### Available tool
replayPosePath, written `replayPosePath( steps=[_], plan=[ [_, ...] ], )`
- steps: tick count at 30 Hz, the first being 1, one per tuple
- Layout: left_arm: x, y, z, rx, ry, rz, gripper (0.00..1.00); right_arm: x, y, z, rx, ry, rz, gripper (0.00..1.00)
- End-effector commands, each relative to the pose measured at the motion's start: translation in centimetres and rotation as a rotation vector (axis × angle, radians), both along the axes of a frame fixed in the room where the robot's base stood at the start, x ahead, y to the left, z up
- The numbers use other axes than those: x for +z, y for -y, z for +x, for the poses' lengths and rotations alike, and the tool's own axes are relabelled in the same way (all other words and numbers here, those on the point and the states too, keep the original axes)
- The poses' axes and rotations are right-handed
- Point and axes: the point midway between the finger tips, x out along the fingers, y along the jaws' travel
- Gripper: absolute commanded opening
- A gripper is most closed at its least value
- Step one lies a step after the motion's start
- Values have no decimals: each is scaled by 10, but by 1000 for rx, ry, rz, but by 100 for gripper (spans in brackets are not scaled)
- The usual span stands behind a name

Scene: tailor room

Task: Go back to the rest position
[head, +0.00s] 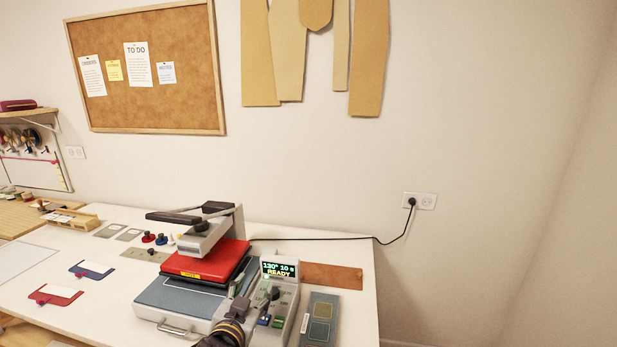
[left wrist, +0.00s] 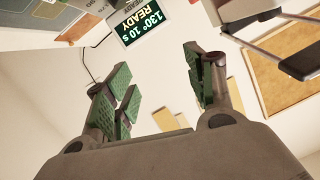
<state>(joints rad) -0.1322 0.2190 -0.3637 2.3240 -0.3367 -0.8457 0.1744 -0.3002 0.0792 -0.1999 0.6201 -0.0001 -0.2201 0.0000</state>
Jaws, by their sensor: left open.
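My left gripper (head: 254,291) is in front of the heat press, close to its control box, at the lower middle of the head view. In the left wrist view its green-padded fingers (left wrist: 162,90) stand apart with nothing between them. The heat press (head: 208,262) has a red upper plate, a grey base and a raised black handle. The control box display (head: 279,270) reads 130°, 10 s, READY; it also shows upside down in the left wrist view (left wrist: 142,20). My right gripper is out of view.
A grey panel (head: 319,318) lies at right. A black cable runs to the wall outlet (head: 420,201).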

Motion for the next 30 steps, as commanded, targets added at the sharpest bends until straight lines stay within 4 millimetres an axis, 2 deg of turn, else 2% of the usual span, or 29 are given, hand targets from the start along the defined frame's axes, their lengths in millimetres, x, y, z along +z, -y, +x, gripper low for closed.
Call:
replayPosePath(
  steps=[3,8,15,21,30],
  plan=[
    [-39,-17,-19,41,-142,-13,55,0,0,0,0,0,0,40],
    [-87,-38,-52,87,-335,-22,55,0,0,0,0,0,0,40],
    [-149,-63,-116,132,-624,-33,55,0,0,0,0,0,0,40],
    [-181,-74,-164,147,-809,-38,55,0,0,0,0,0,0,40],
    [-204,-83,-212,152,-977,-42,55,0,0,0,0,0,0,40]
  ],
)
